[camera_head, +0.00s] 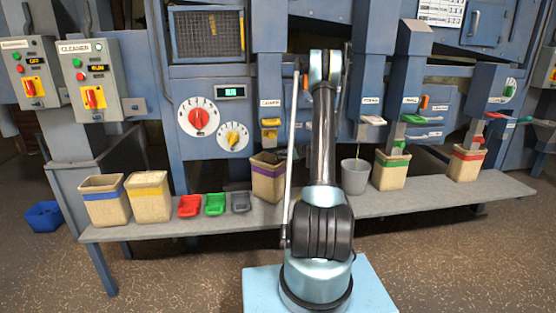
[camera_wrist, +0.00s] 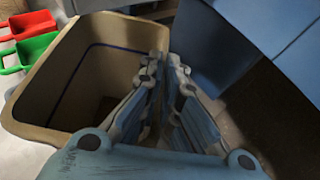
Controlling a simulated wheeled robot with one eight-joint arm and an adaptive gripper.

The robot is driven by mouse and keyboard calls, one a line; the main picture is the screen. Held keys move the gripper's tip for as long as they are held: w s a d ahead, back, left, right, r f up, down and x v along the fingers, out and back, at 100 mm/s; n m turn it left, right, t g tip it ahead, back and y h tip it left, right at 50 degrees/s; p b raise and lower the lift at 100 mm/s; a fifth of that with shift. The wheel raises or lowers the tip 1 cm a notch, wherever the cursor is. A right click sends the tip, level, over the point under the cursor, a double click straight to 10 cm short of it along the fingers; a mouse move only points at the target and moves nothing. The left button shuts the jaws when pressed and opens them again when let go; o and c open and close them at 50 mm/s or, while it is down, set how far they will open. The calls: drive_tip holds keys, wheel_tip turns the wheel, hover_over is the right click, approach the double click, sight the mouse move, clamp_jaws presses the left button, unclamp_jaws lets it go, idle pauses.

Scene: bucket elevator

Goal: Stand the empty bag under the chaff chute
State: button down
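The tan bag with a purple band (camera_head: 268,180) stands upright on the bench, below a chute with a yellow flap (camera_head: 270,130). I cannot read that chute's label clearly. In the wrist view the bag (camera_wrist: 50,80) is open at the top, with a blue line around its inside, and looks empty. My gripper (camera_wrist: 167,62) is at its right wall, one finger inside and one outside. The fingers are close together and look shut on the wall. In the head view my arm hides most of the gripper.
The bench (camera_head: 330,204) also holds two bags (camera_head: 104,208) (camera_head: 150,204) at left, red (camera_head: 189,206), green (camera_head: 215,204) and grey (camera_head: 240,202) scoops, a grey bucket (camera_head: 355,177), and green-banded (camera_head: 391,172) and red-banded (camera_head: 466,166) bags at right. A blue bin (camera_head: 44,217) is on the floor.

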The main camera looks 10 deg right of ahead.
drive_tip(key=shift+d+f, duration=0.2)
drive_tip(key=shift+f, duration=0.1)
drive_tip(key=c, duration=1.8)
unclamp_jaws()
